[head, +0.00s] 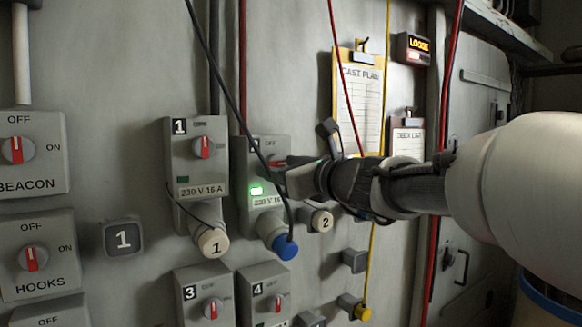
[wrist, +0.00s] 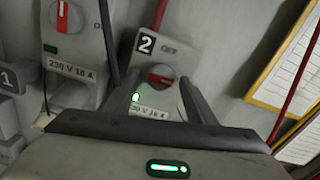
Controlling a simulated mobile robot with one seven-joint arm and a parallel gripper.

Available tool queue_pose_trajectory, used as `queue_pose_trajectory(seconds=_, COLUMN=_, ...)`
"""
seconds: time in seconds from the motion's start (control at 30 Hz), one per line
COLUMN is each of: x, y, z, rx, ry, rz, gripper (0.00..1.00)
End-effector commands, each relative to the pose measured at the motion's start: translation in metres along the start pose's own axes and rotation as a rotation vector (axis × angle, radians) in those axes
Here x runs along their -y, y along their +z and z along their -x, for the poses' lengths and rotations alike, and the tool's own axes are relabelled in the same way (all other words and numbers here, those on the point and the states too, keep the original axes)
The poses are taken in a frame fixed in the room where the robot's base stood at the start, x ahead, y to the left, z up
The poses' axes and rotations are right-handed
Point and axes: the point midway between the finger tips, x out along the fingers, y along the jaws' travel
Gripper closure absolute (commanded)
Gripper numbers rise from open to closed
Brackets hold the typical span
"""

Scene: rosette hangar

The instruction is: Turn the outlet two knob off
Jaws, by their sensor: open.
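The outlet two box (head: 243,163) is a grey wall unit, marked 2 in the wrist view (wrist: 147,43). Its knob (wrist: 161,76) is dark with a red bar lying sideways, not toward the OFF mark above it. The knob (head: 276,160) shows partly in the head view, beside my gripper. The green lamp (head: 257,190) on the box is lit.
Outlet one (head: 196,160) stands close on the left, its red bar upright. A black cable (head: 237,108) hangs across outlet two's front. A blue plug (head: 285,246) sits below it, with a grey plug marked 2 (head: 321,220) to the right. Clipboards (head: 358,100) hang right.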

Motion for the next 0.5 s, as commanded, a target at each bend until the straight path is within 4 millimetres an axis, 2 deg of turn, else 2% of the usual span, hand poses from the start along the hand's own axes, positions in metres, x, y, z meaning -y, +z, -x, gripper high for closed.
queue_pose_trajectory(seconds=0.03, x=0.0000, y=0.0000, z=0.0002, rx=0.000, ry=0.000, rz=0.000, gripper=0.49)
queue_pose_trajectory(seconds=0.27, x=0.0001, y=0.0000, z=0.0004, rx=0.000, ry=0.000, rz=0.000, gripper=0.88)
queue_pose_trajectory(seconds=0.3, x=0.0001, y=0.0000, z=0.0004, rx=0.000, ry=0.000, rz=0.000, gripper=0.90)
queue_pose_trajectory(seconds=0.5, x=0.0001, y=-0.0010, z=0.0005, rx=0.001, ry=0.000, rz=0.015, gripper=0.90)
